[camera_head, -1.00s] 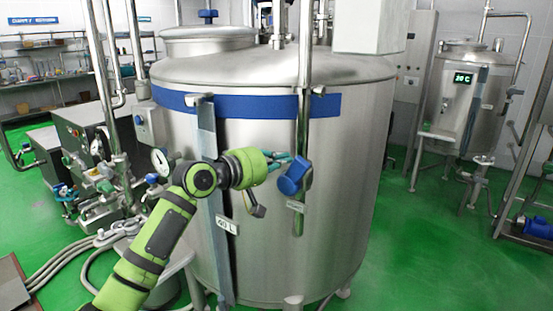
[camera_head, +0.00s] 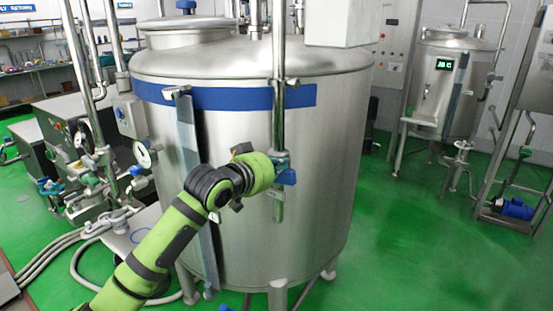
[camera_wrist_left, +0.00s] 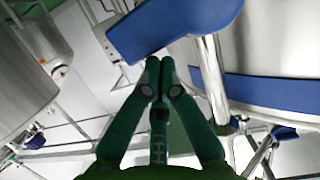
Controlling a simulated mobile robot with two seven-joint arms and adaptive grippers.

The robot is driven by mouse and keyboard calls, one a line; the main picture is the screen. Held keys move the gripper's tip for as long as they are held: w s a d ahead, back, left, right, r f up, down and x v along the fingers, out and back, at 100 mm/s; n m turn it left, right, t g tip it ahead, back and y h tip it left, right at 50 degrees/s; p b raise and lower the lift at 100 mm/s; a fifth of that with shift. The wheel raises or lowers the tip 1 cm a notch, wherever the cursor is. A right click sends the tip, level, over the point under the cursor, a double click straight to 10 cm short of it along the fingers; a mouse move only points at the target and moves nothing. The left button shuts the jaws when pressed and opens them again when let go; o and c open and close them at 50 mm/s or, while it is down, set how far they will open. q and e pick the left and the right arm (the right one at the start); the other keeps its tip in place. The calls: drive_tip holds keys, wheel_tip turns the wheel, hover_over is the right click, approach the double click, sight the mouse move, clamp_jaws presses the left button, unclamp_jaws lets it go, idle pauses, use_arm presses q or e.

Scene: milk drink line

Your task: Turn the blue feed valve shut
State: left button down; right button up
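The blue feed valve handle (camera_head: 287,178) is on the vertical steel pipe at the front of the large tank. In the head view it points right, roughly level, and is partly hidden by my left gripper (camera_head: 281,162). In the left wrist view the handle (camera_wrist_left: 170,28) is large, just beyond the fingertips. My left gripper (camera_wrist_left: 160,66) has its green fingers together with nothing seen between them. The fingertips are at the handle's edge; I cannot tell whether they touch it. My right gripper is in neither view.
The large steel tank (camera_head: 325,160) with a blue band fills the middle. A flat hanging strip (camera_head: 188,135) and a pressure gauge (camera_head: 145,153) are left of the valve. A smaller tank (camera_head: 448,95) stands at the back right, with open green floor (camera_head: 400,235) before it.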

use_arm(q)
drive_tip(key=shift+s+d+f+m, duration=0.15)
drive_tip(key=shift+f+m, duration=0.15)
drive_tip(key=shift+m, duration=0.2)
drive_tip(key=shift+r, duration=0.1)
idle(0.3)
